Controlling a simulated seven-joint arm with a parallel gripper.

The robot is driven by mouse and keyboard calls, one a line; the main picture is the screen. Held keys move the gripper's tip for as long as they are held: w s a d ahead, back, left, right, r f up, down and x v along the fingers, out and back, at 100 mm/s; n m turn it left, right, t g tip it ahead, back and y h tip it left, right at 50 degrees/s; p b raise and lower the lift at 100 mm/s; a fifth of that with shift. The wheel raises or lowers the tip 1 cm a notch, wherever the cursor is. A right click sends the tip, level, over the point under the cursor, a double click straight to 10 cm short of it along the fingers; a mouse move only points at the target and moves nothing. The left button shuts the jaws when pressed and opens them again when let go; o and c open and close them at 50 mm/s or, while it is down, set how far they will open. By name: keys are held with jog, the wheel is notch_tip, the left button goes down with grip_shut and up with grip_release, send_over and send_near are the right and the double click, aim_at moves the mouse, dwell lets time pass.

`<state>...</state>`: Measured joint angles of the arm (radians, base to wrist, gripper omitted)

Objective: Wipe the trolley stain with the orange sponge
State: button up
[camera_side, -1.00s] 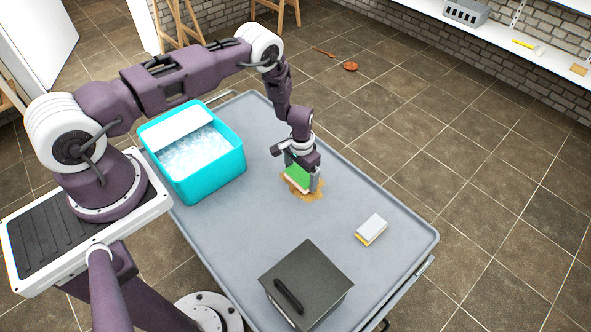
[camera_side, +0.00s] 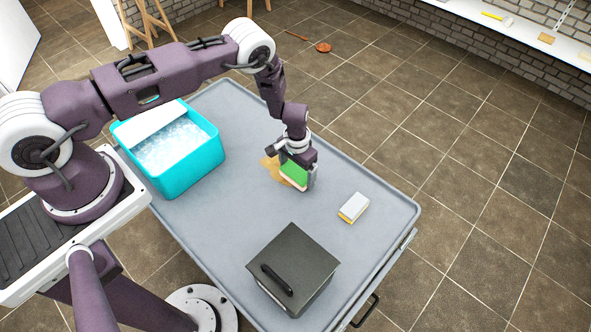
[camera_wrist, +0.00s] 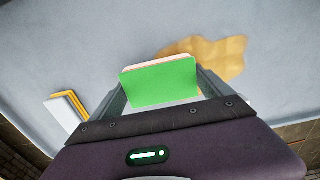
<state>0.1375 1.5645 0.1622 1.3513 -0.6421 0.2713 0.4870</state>
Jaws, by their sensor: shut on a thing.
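My gripper (camera_side: 298,180) is shut on a sponge with a green face (camera_side: 294,173) and a pale orange edge. The green face (camera_wrist: 160,82) fills the space between the fingers (camera_wrist: 160,90) in the wrist view. The brown-orange stain (camera_side: 269,168) lies on the grey trolley (camera_side: 225,240), just left of the held sponge in the side view. In the wrist view the stain (camera_wrist: 222,54) shows beyond the sponge to the upper right. The sponge is low over the trolley by the stain's edge; whether it touches the top is unclear, and its underside is hidden.
A white-and-yellow sponge (camera_side: 353,208) lies right of my gripper; it also shows in the wrist view (camera_wrist: 66,112). A dark lidded box (camera_side: 295,263) stands at the front. A turquoise ice-filled box (camera_side: 193,167) stands left. Bare trolley top lies between them.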

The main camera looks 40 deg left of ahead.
jog(key=shift+a, duration=7.2)
jog(key=shift+w+d, duration=0.1)
jog(key=shift+w, duration=0.75)
jog(key=shift+s+d, duration=0.1)
jog(key=shift+d, duration=7.45)
jog(key=shift+a, duration=7.6)
notch_tip(320, 180, up, 7)
jog(key=shift+f, duration=0.2)
jog(key=shift+s+f, duration=0.2)
jog(key=shift+s, duration=0.55)
